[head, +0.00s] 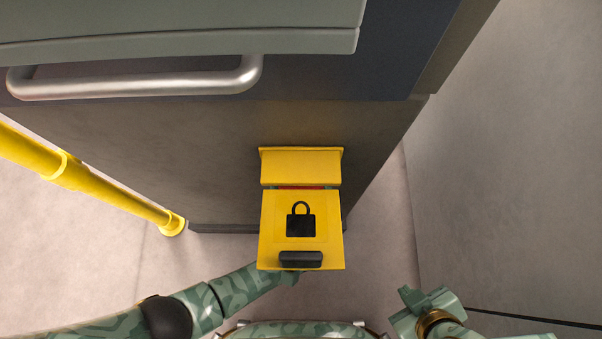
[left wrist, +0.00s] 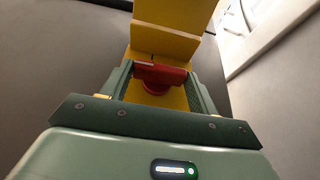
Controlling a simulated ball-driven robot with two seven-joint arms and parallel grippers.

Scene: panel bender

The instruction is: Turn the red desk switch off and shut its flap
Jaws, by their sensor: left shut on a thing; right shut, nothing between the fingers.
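The yellow switch box (head: 300,165) sits on the front of the dark machine in the head view. Its flap (head: 268,225), with a black padlock sign and a dark grip (head: 300,259), stands out from the box, raised open. A thin strip of red shows in the gap behind the flap. In the left wrist view the red switch (left wrist: 152,88) has a bar-shaped handle between the fingers of my left gripper (left wrist: 160,73), which is shut on it. The flap hides this gripper in the head view. My right gripper (head: 412,300) is shut and empty, low at the right, apart from the box.
A grey cover with a metal handle bar (head: 135,84) is above the box. A yellow post (head: 110,192) stands at the left. A pale wall (head: 510,160) runs along the right. Open floor shows between the box and my right gripper.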

